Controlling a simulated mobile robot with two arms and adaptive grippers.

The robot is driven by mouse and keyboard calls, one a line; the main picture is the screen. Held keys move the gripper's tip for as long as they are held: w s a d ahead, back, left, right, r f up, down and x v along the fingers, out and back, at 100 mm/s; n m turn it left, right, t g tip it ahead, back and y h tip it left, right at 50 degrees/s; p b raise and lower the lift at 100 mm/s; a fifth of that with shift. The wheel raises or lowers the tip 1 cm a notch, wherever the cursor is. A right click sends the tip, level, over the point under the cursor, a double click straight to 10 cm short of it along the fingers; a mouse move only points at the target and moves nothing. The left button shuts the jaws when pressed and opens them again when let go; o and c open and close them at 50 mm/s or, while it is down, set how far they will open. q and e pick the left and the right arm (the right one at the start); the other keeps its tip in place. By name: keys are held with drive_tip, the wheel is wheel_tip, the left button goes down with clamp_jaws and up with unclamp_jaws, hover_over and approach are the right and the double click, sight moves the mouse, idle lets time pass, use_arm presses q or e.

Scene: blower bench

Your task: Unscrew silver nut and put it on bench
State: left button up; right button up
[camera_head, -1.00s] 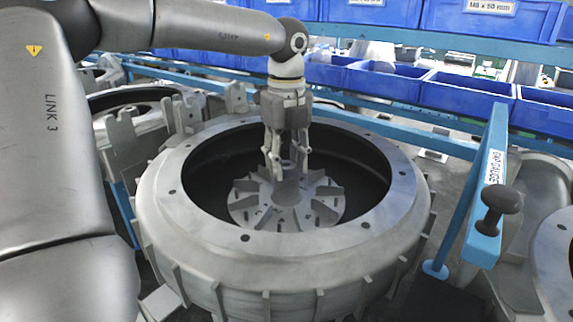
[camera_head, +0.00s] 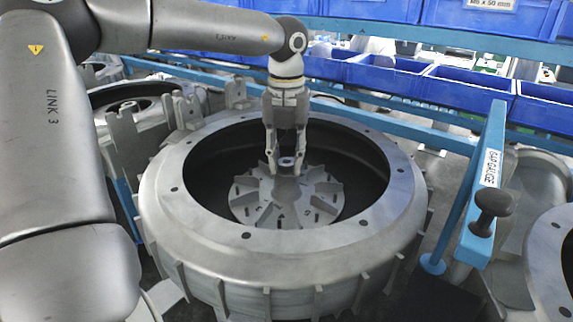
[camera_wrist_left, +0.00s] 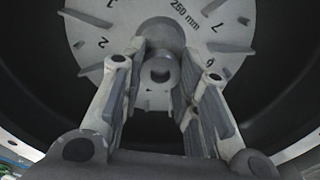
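A grey finned impeller disk (camera_head: 252,205) lies inside the large round housing (camera_head: 205,262). A raised hub stands at its middle. A small ring with a hole, which looks like the silver nut (camera_head: 287,162), shows at the top of the hub; it also shows in the left wrist view (camera_wrist_left: 160,72). My left gripper (camera_head: 286,167) points down into the housing, with one finger on each side of the ring. The fingers are close to it, but I cannot tell whether they press on it. Whether the ring sits on the hub or just above it is unclear. My right gripper is not in view.
The housing wall surrounds my left gripper. A blue frame (camera_head: 478,190) with a "GAP GAUGE" label and black knob (camera_head: 495,203) stands at the right. Blue bins (camera_head: 465,90) and blue rails line the back. More castings stand at left and right.

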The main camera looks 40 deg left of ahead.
use_arm(q)
drive_tip(key=shift+c, duration=1.1)
drive_tip(key=shift+f+n+b, duration=0.15)
drive_tip(key=shift+n+b, duration=0.4)
drive_tip(key=shift+n, duration=0.25)
drive_tip(key=shift+n+b, duration=0.65)
drive_tip(key=shift+n, duration=0.55)
drive_tip(key=n+b, duration=0.2)
drive_tip(key=n, duration=0.2)
drive_tip(key=shift+n, duration=1)
drive_tip(key=n, duration=0.7)
drive_tip(key=shift+n, duration=0.3)
drive_tip(key=n, duration=0.7)
drive_tip(key=shift+n+b, duration=0.3)
drive_tip(key=shift+n, duration=0.1)
